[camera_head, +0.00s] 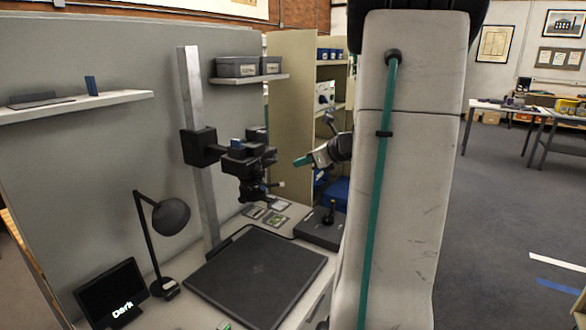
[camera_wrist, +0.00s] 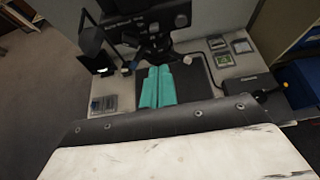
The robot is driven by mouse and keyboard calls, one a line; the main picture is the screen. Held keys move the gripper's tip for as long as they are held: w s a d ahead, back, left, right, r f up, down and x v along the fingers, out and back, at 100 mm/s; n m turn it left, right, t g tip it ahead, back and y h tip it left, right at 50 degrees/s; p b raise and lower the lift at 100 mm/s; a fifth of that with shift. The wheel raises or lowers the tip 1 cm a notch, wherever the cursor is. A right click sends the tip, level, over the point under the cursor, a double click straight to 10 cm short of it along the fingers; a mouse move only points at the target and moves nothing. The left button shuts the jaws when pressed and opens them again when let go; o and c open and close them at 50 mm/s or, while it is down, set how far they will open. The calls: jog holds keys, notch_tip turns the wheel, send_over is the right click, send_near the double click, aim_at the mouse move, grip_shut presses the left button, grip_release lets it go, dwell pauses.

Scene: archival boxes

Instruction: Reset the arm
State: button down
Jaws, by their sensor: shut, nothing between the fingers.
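My gripper (camera_head: 303,161) has teal fingers and is held in the air to the right of the black camera on the copy stand. In the wrist view my gripper (camera_wrist: 158,70) has its two teal fingers side by side and shut, with nothing between them. My white arm link with a teal strip fills the right middle of the head view and hides part of the room behind it.
The black camera (camera_head: 250,165) hangs from a grey column (camera_head: 197,120) over a dark baseboard (camera_head: 258,277). A black lamp (camera_head: 170,215) and a small screen (camera_head: 112,296) stand left. A dark box with a knob (camera_head: 322,228) is right. A wall shelf (camera_head: 130,98) is behind.

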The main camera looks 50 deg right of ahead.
jog(key=shift+s+r, duration=0.25)
jog(key=shift+s, duration=0.1)
dwell(0.5)
jog(key=s+a+f+n+g+y, duration=0.2)
jog(key=s+a+n+g, duration=0.15)
jog(key=a+n, duration=0.65)
jog(key=s+a+f+n+g+y, duration=0.1)
jog(key=s+a+f+n+g, duration=0.15)
jog(key=a+n+g, duration=0.5)
jog(key=s+a+r+n+h, duration=0.1)
jog(key=s+a+n+h, duration=0.1)
jog(key=s+a+n, duration=0.4)
jog(key=s+a+r+n+h, duration=0.2)
jog(key=s+a+n, duration=0.4)
jog(key=a+n, duration=0.5)
jog(key=shift+a+r+h, duration=0.25)
jog(key=shift+a+h, duration=0.05)
jog(key=shift+a, duration=1.25)
